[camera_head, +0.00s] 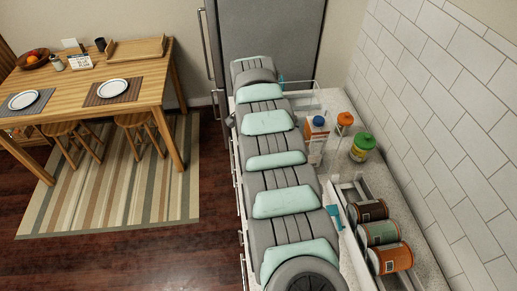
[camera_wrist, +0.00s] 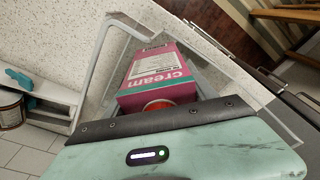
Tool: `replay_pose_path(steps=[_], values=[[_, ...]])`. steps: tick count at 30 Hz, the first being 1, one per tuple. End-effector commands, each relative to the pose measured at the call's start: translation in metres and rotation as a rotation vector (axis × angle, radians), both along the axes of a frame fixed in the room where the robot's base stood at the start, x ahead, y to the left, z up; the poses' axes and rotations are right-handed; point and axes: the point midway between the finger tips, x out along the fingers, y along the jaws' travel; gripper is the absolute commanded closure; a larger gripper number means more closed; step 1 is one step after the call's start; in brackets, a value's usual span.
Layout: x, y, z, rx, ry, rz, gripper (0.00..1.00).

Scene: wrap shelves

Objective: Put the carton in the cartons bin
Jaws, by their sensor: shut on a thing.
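A pink and white carton (camera_wrist: 158,72) marked "cream", with a red cap, is in the wrist view, just beyond the dark edge of my gripper (camera_wrist: 170,122). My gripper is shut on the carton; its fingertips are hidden. A clear bin (camera_wrist: 118,40) with a pale rim surrounds the carton in this view. I cannot tell whether the carton is inside the bin or above it. In the head view, the clear bin (camera_head: 303,88) stands at the counter's far end, beside the end of my arm. The pink carton is hidden there.
A carton with a blue cap (camera_head: 316,131), an orange-capped container (camera_head: 344,121) and a green jar (camera_head: 361,148) stand mid-counter. A rack with several cans (camera_head: 379,233) is nearer. A tiled wall (camera_head: 440,75) bounds the right; a fridge (camera_head: 270,40) stands behind.

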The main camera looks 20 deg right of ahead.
Motion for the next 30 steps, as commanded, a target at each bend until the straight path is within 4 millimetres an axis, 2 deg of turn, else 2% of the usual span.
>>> replay_pose_path(steps=[8,15,26,27,30], values=[[0.002,-0.001,-0.016,-0.003,-0.007,-0.001,1.00],[0.002,0.000,-0.048,-0.001,-0.006,-0.001,1.00],[0.002,-0.001,-0.051,-0.002,-0.006,-0.001,1.00],[0.001,-0.001,-0.051,-0.003,-0.005,-0.002,0.33],[0.001,-0.001,-0.051,-0.003,-0.005,-0.001,0.25]])
